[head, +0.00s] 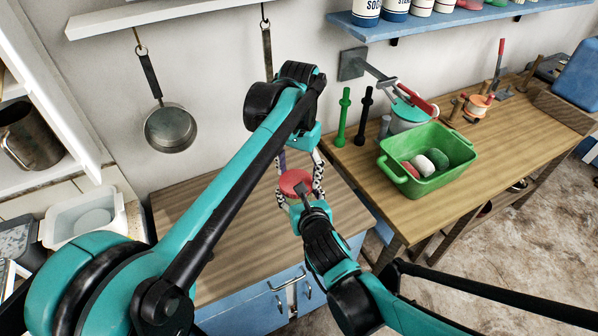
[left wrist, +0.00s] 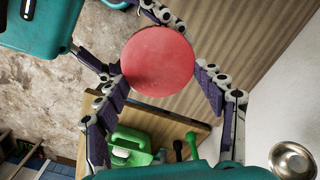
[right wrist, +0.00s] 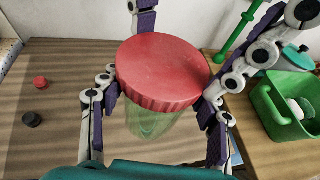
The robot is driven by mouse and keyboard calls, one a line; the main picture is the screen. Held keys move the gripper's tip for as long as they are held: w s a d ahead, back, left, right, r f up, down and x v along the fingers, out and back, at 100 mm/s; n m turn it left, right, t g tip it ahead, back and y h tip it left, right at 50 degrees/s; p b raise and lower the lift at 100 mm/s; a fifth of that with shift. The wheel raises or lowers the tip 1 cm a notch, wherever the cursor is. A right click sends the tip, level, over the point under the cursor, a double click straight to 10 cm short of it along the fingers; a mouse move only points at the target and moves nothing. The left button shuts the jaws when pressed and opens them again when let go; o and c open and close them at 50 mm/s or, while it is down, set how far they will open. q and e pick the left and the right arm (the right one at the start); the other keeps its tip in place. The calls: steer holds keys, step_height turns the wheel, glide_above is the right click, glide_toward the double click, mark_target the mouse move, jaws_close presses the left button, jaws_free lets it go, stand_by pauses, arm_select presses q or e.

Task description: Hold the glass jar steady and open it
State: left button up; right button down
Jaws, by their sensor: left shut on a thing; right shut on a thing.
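The glass jar (right wrist: 150,122) is clear and greenish, with a ribbed red lid (right wrist: 160,72). The lid sits on its top; it also shows in the head view (head: 296,181) and the left wrist view (left wrist: 158,60). My left gripper (head: 300,186) reaches down from behind, fingers on both sides of the jar near the lid. My right gripper (right wrist: 160,118) comes from the front, its fingers closed around the jar below the lid's rim. I cannot tell whether the left fingertips press the lid or the glass.
The jar is over a wooden worktop (head: 190,215). To the right, a higher table holds a green basin (head: 428,160) and green and black upright rods. A pan (head: 170,128) hangs on the wall. Small red (right wrist: 40,82) and black (right wrist: 32,119) pieces lie on the worktop.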

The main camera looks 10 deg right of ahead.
mark_target(299, 178)
arm_select(q)
steer(key=shift+r, duration=0.25)
steer(key=shift+r, duration=0.85)
steer(key=shift+r, duration=0.1)
